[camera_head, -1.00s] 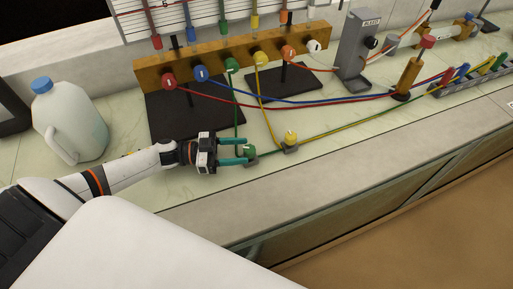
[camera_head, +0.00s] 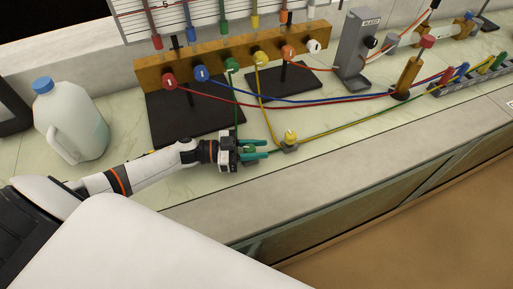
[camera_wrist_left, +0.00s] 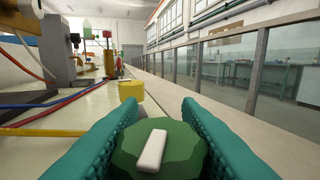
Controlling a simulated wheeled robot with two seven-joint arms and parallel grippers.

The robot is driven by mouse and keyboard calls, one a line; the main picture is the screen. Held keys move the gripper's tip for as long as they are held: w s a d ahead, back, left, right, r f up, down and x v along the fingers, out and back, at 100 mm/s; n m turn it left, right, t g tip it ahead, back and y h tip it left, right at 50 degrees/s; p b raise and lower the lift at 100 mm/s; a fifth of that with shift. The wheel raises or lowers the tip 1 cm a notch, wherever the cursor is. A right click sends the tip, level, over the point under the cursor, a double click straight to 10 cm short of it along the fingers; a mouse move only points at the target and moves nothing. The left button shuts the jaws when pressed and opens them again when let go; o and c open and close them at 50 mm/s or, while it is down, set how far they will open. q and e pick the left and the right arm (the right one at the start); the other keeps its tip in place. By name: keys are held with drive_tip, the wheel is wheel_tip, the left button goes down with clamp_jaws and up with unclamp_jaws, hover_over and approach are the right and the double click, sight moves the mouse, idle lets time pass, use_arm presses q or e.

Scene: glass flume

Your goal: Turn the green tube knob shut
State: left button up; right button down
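The green tube knob (camera_head: 249,149) is on a small clamp on the bench, on the green tube. My left gripper (camera_head: 254,150) reaches it from the left, with one teal finger on each side. In the left wrist view the green knob (camera_wrist_left: 158,150) fills the space between the two fingers (camera_wrist_left: 162,130), which appear to press on its sides. Its white pointer bar lies nearly along the fingers, tilted slightly right at its far end. The clamp beneath is mostly hidden. My right gripper is not in view.
A yellow knob (camera_head: 290,135) on its clamp stands close, just beyond the fingertips; it also shows in the left wrist view (camera_wrist_left: 131,90). Red, blue and yellow tubes cross the bench behind. The front bench strip is clear.

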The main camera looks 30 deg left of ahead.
use_arm(q)
drive_tip(key=shift+r+t+p, duration=0.1)
drive_tip(key=shift+t+p, duration=0.2)
drive_tip(key=shift+r+n+t+y+p, duration=0.1)
drive_tip(key=shift+n+t+y+p, duration=0.4)
drive_tip(key=shift+n+p, duration=0.15)
drive_tip(key=n+t+y+p, duration=0.3)
drive_tip(key=shift+w+a+t+y, duration=0.15)
drive_tip(key=shift+w+t+y, duration=0.1)
drive_tip(key=shift+t+y, duration=0.05)
drive_tip(key=shift+a+n+t+y+p, duration=0.15)
drive_tip(key=shift+n+t+y+p, duration=0.65)
drive_tip(key=shift+n+y, duration=0.3)
drive_tip(key=n+y, duration=0.1)
drive_tip(key=y, duration=0.1)
drive_tip(key=n+t+y+p, duration=0.1)
drive_tip(key=shift+w+a+t+y, duration=0.2)
drive_tip(key=shift+t+y, duration=0.1)
drive_tip(key=shift+y, duration=0.1)
drive_tip(key=shift+a+f+n+t+y, duration=0.1)
drive_tip(key=shift+a+n+t+y, duration=0.05)
drive_tip(key=shift+n+y, duration=0.85)
drive_tip(key=shift+a+f+n+t+y, duration=0.15)
drive_tip(key=shift+n+y, duration=0.5)
drive_tip(key=shift+y, duration=0.65)
drive_tip(key=shift+r+y, duration=0.1)
drive_tip(key=shift+y, duration=0.3)
